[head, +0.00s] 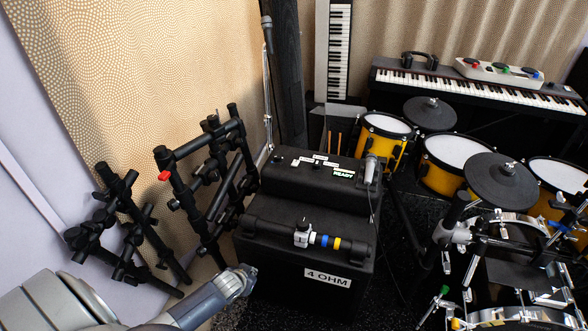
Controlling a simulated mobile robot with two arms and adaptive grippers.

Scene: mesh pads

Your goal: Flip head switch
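The black amp head (320,190) sits at the back of a black cabinet labelled "4 OHM" (328,278). Its top carries small white labels, a lit green-white "READY" sign (343,173) and small dark controls near its left end. Which control is the head switch is too small to tell. My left gripper (246,273) is at the lower left, beside the cabinet's front left side and apart from the amp head. Its fingers are seen at an angle, and I cannot tell whether they are open. My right gripper is not in view.
A horizontal black bar with a white fitting (302,234) and coloured bands lies along the cabinet's front top. A microphone (371,168) stands at the head's right end. Black racks (208,180) stand left, a drum kit (455,160) right, a keyboard (470,86) behind.

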